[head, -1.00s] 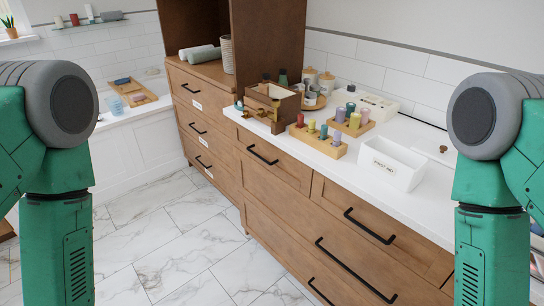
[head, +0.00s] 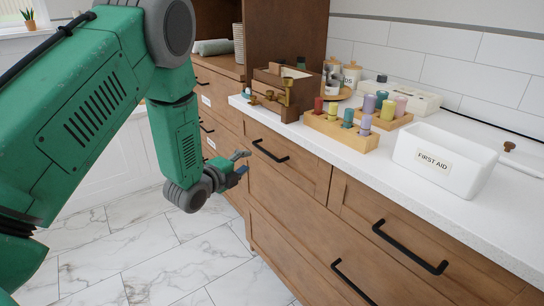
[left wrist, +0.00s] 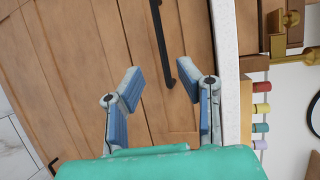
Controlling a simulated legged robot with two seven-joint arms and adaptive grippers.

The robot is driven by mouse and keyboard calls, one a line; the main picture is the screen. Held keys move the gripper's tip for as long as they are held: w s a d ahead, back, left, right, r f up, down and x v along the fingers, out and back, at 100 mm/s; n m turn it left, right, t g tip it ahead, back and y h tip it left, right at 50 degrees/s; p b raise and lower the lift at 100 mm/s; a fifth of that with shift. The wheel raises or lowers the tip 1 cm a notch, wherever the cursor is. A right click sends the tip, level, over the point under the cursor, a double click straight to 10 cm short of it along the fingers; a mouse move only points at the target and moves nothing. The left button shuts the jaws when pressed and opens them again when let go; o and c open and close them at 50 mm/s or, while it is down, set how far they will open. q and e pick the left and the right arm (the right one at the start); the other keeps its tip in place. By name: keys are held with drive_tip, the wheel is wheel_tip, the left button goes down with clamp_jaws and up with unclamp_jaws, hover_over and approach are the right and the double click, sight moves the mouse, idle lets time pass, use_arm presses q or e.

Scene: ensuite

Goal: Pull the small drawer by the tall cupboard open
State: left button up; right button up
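The small drawer (head: 310,176) is a brown wooden front just under the white worktop, beside the tall cupboard (head: 288,35). It looks shut, flush with the fronts around it. Its black bar handle (head: 270,151) is in clear view and shows in the left wrist view as a dark bar (left wrist: 160,36). My left gripper (head: 244,163) is open and empty, just in front of the drawer and left of the handle. In the left wrist view its fingers (left wrist: 160,80) stand apart, with the handle's end between and beyond them. My right gripper is out of view.
The worktop (head: 440,188) above holds a wooden box with brass taps (head: 288,90), a rack of coloured pegs (head: 340,130) and a white first aid bin (head: 445,160). A wider drawer's handle (head: 408,247) is to the right. The marble floor (head: 150,260) is clear.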

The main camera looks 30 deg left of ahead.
sight(265, 152)
use_arm(q)
drive_tip(key=w+b, duration=0.1)
drive_tip(key=w, duration=0.2)
drive_tip(key=w+f, duration=0.1)
drive_tip(key=w, duration=0.3)
drive_tip(key=w+f+b, duration=0.1)
drive_tip(key=w, duration=0.2)
drive_tip(key=shift+w+f+b, duration=0.1)
drive_tip(key=shift+w+b, duration=0.2)
drive_tip(key=shift+w, duration=0.05)
drive_tip(key=shift+d, duration=0.1)
drive_tip(key=shift+d, duration=0.1)
clamp_jaws()
